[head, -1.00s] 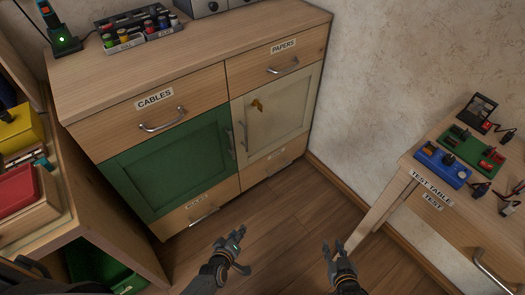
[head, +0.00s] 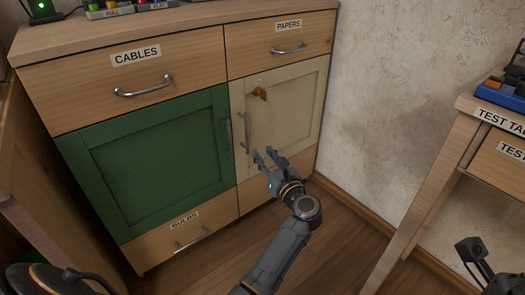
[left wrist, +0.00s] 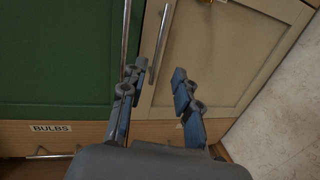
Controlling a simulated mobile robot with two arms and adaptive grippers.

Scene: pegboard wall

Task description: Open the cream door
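The cream door (head: 290,110) is the right door of the wooden cabinet and looks shut. Its upright metal handle (head: 244,132) is on its left edge, and a key-like brass piece (head: 259,93) sits near its top. My left gripper (head: 263,153) is open at the lower end of that handle. In the left wrist view, the handle (left wrist: 161,42) comes down between the spread fingers (left wrist: 156,80), and I see no grip on it.
The green door (head: 150,160) is left of the cream one, its handle (left wrist: 126,38) close beside my left finger. Drawers marked CABLES (head: 136,55), PAPERS (head: 289,27) and BULBS (head: 184,222) surround the doors. The test table (head: 440,165) stands right, with open floor between.

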